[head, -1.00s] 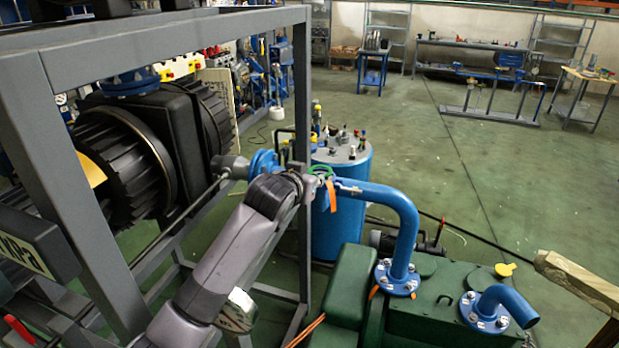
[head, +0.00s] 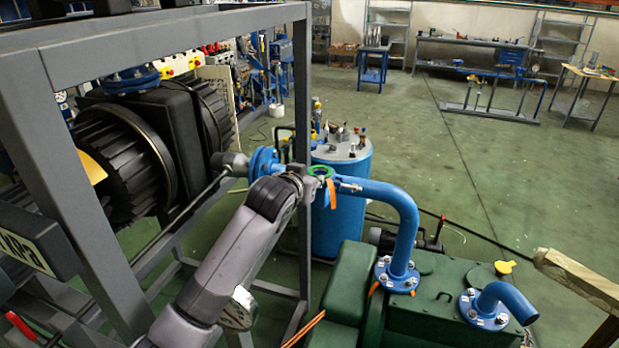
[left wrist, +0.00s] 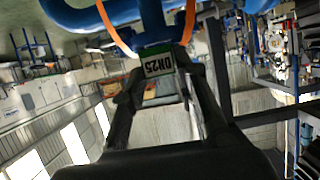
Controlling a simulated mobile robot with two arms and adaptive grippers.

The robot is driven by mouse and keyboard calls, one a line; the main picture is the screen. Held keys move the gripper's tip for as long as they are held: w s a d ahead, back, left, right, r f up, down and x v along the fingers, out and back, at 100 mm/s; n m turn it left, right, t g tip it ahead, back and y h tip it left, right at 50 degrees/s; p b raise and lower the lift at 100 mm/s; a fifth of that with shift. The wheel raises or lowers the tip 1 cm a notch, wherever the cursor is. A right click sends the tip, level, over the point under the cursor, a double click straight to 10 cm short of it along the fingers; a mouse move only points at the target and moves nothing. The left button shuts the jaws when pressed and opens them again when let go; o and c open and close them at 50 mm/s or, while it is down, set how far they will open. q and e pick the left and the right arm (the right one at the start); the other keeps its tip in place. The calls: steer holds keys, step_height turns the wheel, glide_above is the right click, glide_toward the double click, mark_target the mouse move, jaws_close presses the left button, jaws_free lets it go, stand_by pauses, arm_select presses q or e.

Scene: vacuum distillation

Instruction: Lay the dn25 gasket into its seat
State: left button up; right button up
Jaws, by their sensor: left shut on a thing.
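The green gasket (head: 321,171) shows as a small ring between the blue flange (head: 263,164) on the left and the end of the bent blue pipe (head: 405,225) on the right. My left gripper (head: 308,180) is at the ring's left side, partly hidden by my wrist. In the left wrist view its fingers (left wrist: 160,80) are shut on a green tab marked DN25 (left wrist: 158,66). The gasket's seat is not clearly visible, and I cannot tell whether the ring touches the pipe end. An orange strip (head: 333,194) hangs just below the ring. My right gripper is not in view.
A grey metal frame (head: 175,40) surrounds black finned equipment on the left, close to my left arm. A blue tank (head: 340,215) stands behind the pipe. A green pump body (head: 440,300) is below right. Open green floor lies beyond.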

arm_select(q)
steer(key=shift+s+f, duration=0.15)
steer(key=shift+f, duration=0.3)
steer(key=o, duration=1)
steer(key=shift+f, duration=0.1)
